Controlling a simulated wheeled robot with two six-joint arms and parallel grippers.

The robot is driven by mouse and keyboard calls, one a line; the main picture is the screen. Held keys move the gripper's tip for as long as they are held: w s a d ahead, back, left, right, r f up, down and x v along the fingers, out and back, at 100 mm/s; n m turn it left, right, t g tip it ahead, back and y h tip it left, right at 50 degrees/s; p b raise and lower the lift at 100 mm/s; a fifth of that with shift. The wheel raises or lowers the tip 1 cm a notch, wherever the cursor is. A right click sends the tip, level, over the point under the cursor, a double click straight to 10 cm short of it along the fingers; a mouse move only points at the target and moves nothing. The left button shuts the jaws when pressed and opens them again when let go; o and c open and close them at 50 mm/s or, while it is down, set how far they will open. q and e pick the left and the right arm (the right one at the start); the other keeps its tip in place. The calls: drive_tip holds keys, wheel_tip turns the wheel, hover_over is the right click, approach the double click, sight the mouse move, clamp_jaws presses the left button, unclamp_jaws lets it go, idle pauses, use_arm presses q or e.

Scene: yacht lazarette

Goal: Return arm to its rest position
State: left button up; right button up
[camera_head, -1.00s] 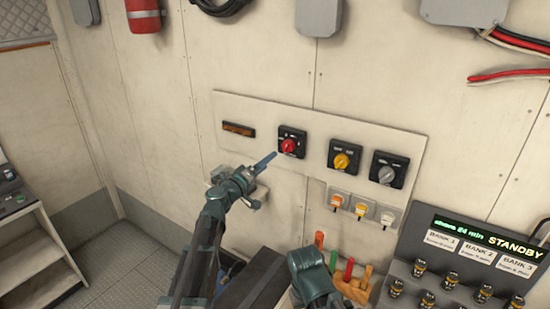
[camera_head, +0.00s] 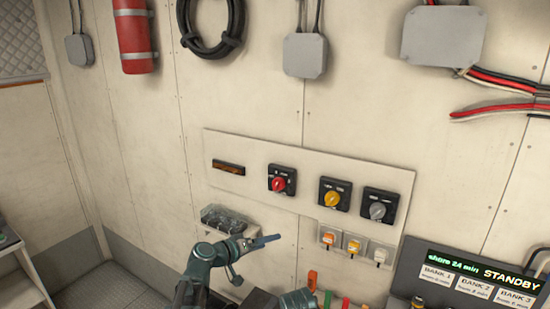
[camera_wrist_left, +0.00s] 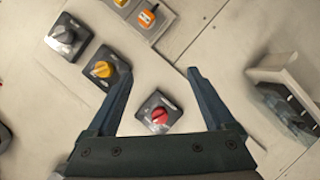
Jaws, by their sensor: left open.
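My left gripper (camera_head: 270,241) is in the lower middle of the head view, below the switch panel (camera_head: 225,150) and in front of the wall. In the left wrist view its two fingers (camera_wrist_left: 160,74) are spread with nothing between them. The red rotary switch (camera_head: 279,184) is above the gripper; it also shows in the wrist view (camera_wrist_left: 159,116) beyond the open fingers. A yellow switch (camera_head: 332,197) and a grey switch (camera_head: 377,210) are to its right. A teal part of mine shows at the bottom edge, but no right jaws are visible.
A clear-covered box (camera_head: 228,220) sits on the wall behind my left gripper. Small orange and white plugs (camera_head: 353,245) hang under the panel. A STANDBY display (camera_head: 485,277) and coloured upright handles (camera_head: 312,281) are at lower right.

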use_arm(q)
drive_tip(key=s+a+f+m+g+y, duration=0.2)
drive_tip(key=s+f+g+y, duration=0.25)
drive_tip(key=s+f, duration=0.7)
drive_tip(key=s+a+f+n+g+y, duration=0.1)
drive_tip(key=s+a+f+g+y, duration=0.15)
drive_tip(key=s+a, duration=0.3)
drive_tip(key=s+a+f+g+y, duration=0.1)
drive_tip(key=s+a+g+y, duration=0.1)
drive_tip(key=s+a+y, duration=0.3)
drive_tip(key=s+d+f+m+b, duration=0.1)
drive_tip(key=s+d+f+b, duration=0.2)
drive_tip(key=d+f+b, duration=0.2)
drive_tip(key=s+d+f+m+g+b, duration=0.1)
drive_tip(key=s+d+f+m+b, duration=0.1)
drive_tip(key=d+f+b, duration=0.4)
drive_tip(key=shift+s+d+f, duration=0.2)
drive_tip(key=shift+s+d, duration=0.05)
drive_tip(key=shift+s, duration=0.35)
